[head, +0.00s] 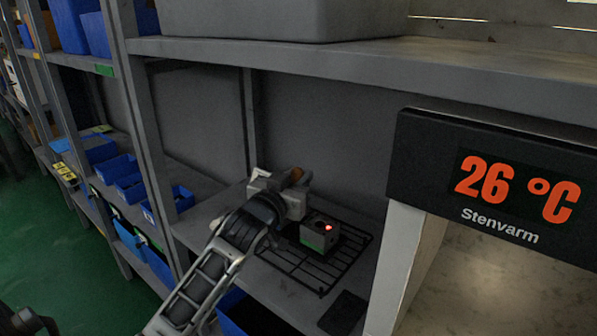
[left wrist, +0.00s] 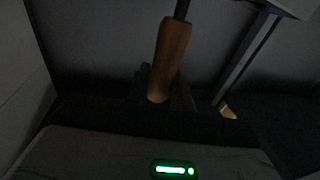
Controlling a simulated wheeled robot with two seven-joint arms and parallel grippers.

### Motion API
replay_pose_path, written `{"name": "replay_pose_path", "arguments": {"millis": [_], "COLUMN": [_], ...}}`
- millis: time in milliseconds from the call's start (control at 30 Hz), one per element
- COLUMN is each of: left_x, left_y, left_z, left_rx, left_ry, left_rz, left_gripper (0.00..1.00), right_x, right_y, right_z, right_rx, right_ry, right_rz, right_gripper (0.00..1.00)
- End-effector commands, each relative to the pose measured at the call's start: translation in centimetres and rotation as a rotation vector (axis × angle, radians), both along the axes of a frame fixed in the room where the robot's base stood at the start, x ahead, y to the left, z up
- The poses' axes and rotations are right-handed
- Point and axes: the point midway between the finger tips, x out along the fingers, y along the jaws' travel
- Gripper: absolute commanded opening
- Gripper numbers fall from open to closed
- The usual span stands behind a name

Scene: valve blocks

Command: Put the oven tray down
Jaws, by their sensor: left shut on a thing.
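A black wire oven tray (head: 290,273) is over the grey shelf, level or nearly so; I cannot tell whether it touches the shelf. A grey valve block (head: 312,238) with a green face and a red light sits on it. My left gripper (head: 293,186) is at the tray's back left, shut on a brown wooden handle (head: 297,174). The handle (left wrist: 170,60) stands upright in the left wrist view, with a dark rod at its top. Where the handle joins the tray is hidden. My right gripper is not in view.
An oven with a 26 °C display (head: 490,190) stands at the right. Its pale side wall (head: 398,262) is near the tray. A small dark pad (head: 343,313) lies in front. Blue bins (head: 180,199) stand left. An upper shelf (head: 400,68) runs overhead.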

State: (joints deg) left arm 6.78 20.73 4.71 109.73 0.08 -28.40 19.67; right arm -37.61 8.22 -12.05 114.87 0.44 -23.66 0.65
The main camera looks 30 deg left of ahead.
Motion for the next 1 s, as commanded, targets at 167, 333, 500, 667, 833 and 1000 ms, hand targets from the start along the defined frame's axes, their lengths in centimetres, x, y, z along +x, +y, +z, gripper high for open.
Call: {"name": "replay_pose_path", "arguments": {"millis": [167,333,500,667,833,1000], "left_x": [0.0,-0.1,-0.1,-0.1,-0.1,-0.1], "left_y": [-0.1,-0.1,-0.1,-0.1,-0.1,-0.1], "left_z": [-1.4,-1.6,-1.7,-2.5,-2.5,-2.2], "left_rx": [-0.002,0.000,0.000,-0.003,-0.002,-0.002], "left_ry": [-0.009,-0.012,-0.012,0.004,0.004,0.003], "left_rz": [-0.003,-0.003,-0.003,-0.001,-0.001,-0.002], "left_gripper": [0.00,0.00,0.00,0.40,0.45,0.45], "right_x": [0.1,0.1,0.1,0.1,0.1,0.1], "right_y": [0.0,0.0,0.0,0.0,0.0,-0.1], "right_z": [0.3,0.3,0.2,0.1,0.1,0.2], "right_rx": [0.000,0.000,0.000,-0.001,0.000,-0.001], "right_ry": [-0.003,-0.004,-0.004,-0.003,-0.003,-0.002], "right_rz": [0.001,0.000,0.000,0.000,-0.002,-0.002], "right_gripper": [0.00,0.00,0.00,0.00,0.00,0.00]}}
